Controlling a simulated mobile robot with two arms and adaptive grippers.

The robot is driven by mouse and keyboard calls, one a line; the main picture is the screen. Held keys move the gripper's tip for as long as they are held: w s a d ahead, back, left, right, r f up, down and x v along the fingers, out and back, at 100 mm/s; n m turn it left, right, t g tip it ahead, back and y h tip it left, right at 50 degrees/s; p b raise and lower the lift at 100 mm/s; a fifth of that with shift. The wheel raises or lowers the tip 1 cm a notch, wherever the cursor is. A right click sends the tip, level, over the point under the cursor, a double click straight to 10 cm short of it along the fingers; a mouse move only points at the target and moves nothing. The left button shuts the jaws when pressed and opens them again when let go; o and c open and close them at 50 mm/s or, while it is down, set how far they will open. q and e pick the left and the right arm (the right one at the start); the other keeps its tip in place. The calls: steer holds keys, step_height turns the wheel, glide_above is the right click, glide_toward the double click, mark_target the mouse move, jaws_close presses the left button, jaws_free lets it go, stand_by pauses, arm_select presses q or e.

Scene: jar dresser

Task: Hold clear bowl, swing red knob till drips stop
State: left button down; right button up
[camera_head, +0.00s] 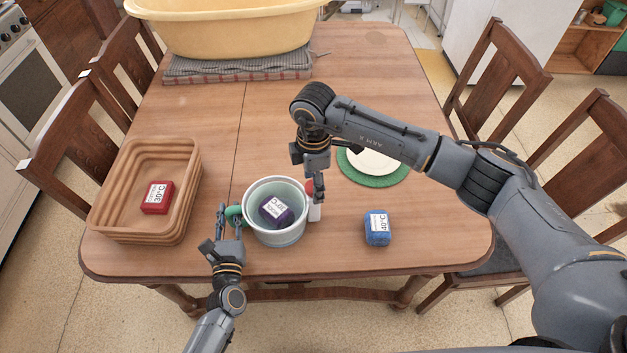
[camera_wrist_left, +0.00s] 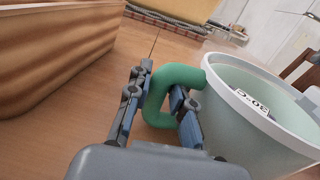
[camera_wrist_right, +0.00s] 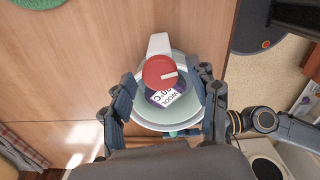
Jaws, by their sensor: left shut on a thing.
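The clear bowl (camera_head: 275,238) is a pale translucent tub with a white rim, upright on the table. A purple block (camera_head: 274,210) with a white label lies inside. Its green handle (camera_wrist_left: 172,80) is on the left side, and my left gripper (camera_head: 229,222) is shut on it. The red knob (camera_wrist_right: 159,71) with a white pointer mark sits at the bowl's right side, beside a white projecting part (camera_wrist_right: 158,45). In the head view it is largely hidden by my right gripper (camera_head: 316,185). The right wrist view shows that gripper open, fingers apart on either side of the knob. I see no drips.
A ribbed tan basket (camera_head: 190,205) holding a red block (camera_head: 157,197) stands left. A blue block (camera_head: 377,228) lies right. A white plate on a green mat (camera_head: 377,180) is behind my right arm. A yellow tub (camera_head: 220,30) on folded cloth is at the back.

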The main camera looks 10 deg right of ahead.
step_height(320, 180, up, 12)
stand_by(0.7)
stand_by(0.4)
arm_select(q)
steer(key=c, duration=1.1)
jaws_free()
